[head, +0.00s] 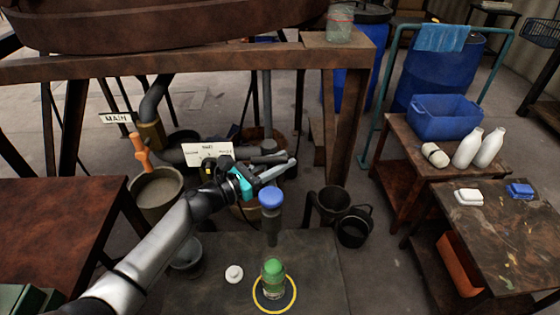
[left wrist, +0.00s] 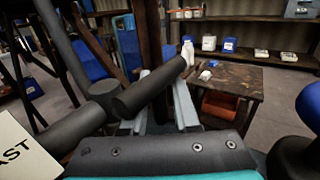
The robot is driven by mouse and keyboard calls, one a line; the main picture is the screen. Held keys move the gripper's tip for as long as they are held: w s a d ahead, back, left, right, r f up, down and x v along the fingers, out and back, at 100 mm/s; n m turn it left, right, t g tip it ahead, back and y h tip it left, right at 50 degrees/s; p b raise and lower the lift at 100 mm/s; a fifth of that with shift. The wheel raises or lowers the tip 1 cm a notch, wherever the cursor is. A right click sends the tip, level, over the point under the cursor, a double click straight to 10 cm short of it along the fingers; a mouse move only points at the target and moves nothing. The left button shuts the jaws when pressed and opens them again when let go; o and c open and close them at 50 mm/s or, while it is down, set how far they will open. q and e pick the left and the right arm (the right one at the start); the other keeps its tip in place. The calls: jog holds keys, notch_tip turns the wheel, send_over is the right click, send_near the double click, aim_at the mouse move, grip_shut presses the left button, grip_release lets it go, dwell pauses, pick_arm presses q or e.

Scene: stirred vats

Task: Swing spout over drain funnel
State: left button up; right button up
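My left gripper (head: 284,168) reaches in from the left, in front of dark pipework under the brown frame. Its two pale fingers stand apart in the left wrist view (left wrist: 165,105). A dark grey tubular spout (left wrist: 150,88) crosses at the fingers there, slanting up to the right. I cannot tell whether they touch it. In the head view the spout (head: 268,158) is partly hidden by the gripper. I cannot clearly pick out the drain funnel; a dark open vessel (head: 331,203) stands right of the gripper. My right gripper is out of view.
A blue-capped post (head: 270,198) stands just below the gripper, and a green-topped jar (head: 273,272) in a yellow ring in front. A grey-filled bucket (head: 158,192) is at left, a dark bucket (head: 355,229) at right. A white sign (head: 208,154) hangs close behind the arm.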

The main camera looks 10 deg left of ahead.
pick_arm(q)
grip_shut()
dwell(1.1)
